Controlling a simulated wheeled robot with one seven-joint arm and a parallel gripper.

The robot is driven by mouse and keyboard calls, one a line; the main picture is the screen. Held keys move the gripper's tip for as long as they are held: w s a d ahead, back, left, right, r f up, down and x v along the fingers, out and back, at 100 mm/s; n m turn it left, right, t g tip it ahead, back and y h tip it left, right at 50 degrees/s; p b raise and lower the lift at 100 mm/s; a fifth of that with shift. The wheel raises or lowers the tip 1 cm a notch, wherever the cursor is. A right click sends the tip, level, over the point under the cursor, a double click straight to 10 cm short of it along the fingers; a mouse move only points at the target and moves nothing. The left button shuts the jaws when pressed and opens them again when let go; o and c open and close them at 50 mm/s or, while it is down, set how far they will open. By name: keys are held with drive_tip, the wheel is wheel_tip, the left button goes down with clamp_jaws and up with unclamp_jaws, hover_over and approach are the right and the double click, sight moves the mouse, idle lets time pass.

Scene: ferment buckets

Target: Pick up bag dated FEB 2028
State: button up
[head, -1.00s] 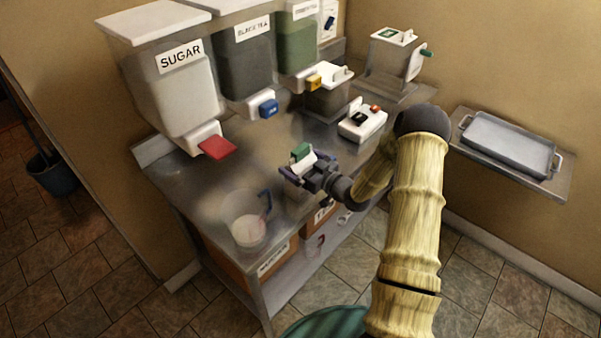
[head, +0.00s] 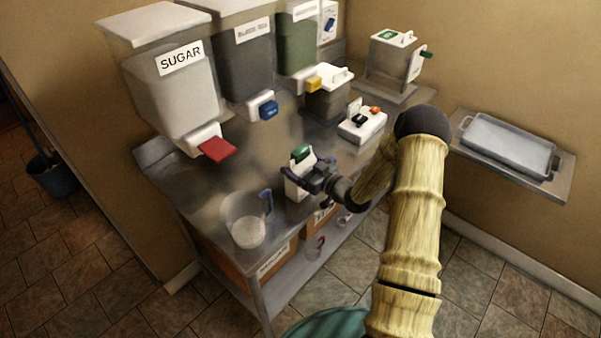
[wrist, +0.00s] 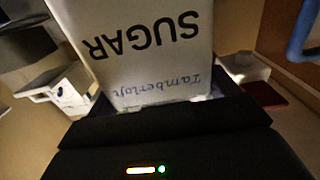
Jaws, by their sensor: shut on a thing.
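A white bag (head: 299,186) with a green top (head: 301,153) is in my gripper (head: 297,176), over the metal table near its front edge. In the wrist view the bag (wrist: 140,75) fills the upper middle, printed SUGAR with smaller blue script, upside down. My gripper (wrist: 165,108) is shut on it. No date can be read on the side that shows. I cannot tell whether the bag's bottom touches the table.
A clear jug (head: 247,229) with a blue handle stands left of the bag. Behind are a SUGAR dispenser (head: 178,90) with a red tap, a dark dispenser (head: 246,70) and a green one (head: 297,50). A white box (head: 362,124) with buttons stands to the right.

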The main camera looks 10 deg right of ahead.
drive_tip(key=shift+r, duration=0.1)
wheel_tip(320, 180, up, 10)
drive_tip(key=shift+f+b, duration=0.1)
drive_tip(key=shift+b, duration=0.95)
